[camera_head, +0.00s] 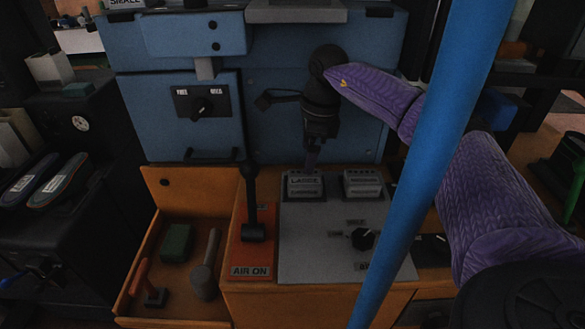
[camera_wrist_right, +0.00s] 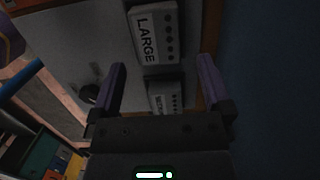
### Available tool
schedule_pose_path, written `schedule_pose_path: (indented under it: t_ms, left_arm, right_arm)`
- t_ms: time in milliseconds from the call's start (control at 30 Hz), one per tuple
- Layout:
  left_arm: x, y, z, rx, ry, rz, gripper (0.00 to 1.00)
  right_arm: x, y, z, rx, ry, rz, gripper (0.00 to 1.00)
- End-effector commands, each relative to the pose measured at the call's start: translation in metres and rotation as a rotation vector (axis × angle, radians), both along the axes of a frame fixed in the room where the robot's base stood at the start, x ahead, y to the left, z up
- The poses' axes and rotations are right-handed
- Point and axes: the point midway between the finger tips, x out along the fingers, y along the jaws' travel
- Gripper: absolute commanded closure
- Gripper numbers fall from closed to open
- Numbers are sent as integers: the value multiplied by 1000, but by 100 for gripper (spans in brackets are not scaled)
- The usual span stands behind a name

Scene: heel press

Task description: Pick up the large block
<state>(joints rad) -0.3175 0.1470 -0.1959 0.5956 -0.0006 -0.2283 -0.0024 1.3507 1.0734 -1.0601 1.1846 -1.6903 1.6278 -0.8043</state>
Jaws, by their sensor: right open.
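The large block (camera_head: 303,184) is a grey block marked LARGE on the grey panel of the wooden bench. It also shows at the top of the right wrist view (camera_wrist_right: 155,35), with its lettering and a row of dark dots. My right gripper (camera_head: 311,160) is open and empty, pointing down just above and behind the large block in the head view. In the wrist view its two purple-tipped fingers (camera_wrist_right: 162,66) are spread apart, with the large block beyond them. My left gripper is out of view.
A second grey block (camera_head: 362,184) sits right of the large one. A black lever (camera_head: 252,205) on a red AIR ON plate stands to the left. An open drawer (camera_head: 135,285) holds tools. A blue post (camera_head: 425,160) crosses in front of my right arm. The blue press (camera_head: 185,115) stands behind.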

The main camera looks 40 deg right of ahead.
Motion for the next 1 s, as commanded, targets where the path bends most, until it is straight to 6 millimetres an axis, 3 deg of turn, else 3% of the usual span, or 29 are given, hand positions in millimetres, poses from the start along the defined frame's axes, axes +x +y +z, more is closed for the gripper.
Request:
schedule_pose_path:
  t_ms: [300,533,1000]
  left_arm:
    - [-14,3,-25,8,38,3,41]
    - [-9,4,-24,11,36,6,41]
    - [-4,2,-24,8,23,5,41]
  right_arm:
    - [2,6,-57,2,5,0,0]
    - [2,7,-57,2,0,-1,2]
    - [2,6,-57,2,0,-1,100]
